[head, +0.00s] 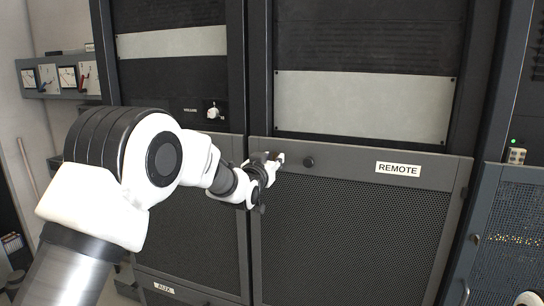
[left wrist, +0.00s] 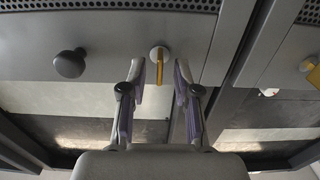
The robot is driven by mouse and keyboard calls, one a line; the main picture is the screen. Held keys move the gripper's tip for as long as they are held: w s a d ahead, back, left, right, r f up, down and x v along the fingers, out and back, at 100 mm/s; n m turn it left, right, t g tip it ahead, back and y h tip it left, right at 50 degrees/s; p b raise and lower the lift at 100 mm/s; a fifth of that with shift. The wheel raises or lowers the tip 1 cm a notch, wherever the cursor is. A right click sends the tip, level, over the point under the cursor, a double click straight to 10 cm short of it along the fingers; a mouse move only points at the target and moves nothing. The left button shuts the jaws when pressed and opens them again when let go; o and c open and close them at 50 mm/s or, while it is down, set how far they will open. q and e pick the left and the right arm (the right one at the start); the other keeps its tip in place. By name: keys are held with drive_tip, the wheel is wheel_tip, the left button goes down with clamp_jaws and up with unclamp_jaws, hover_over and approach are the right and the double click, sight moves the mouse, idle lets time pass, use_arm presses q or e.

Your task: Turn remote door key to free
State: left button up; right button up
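The remote door (head: 360,225) is a dark mesh panel with a REMOTE label (head: 398,169), and it looks closed. In the left wrist view a brass-yellow key (left wrist: 160,68) stands in a round pale lock (left wrist: 160,52) on the door's grey top strip. My left gripper (left wrist: 161,84) is open, with one finger on each side of the key and gaps between them. In the head view my left gripper (head: 272,164) is at the door's upper left corner and mostly hides the lock.
A round dark knob (head: 308,162) sits beside the lock; it also shows in the left wrist view (left wrist: 70,63). The AUX door (head: 190,220) is to the left. A second yellow key (left wrist: 312,72) shows at the wrist view's right edge.

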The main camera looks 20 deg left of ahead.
use_arm(q)
clamp_jaws()
drive_tip(key=shift+f, duration=0.1)
drive_tip(key=n+b, duration=0.7)
drive_tip(key=n, duration=1.1)
drive_tip(key=shift+a+b, duration=0.15)
drive_tip(key=shift+b, duration=0.2)
idle(0.4)
unclamp_jaws()
drive_tip(key=shift+f, duration=0.1)
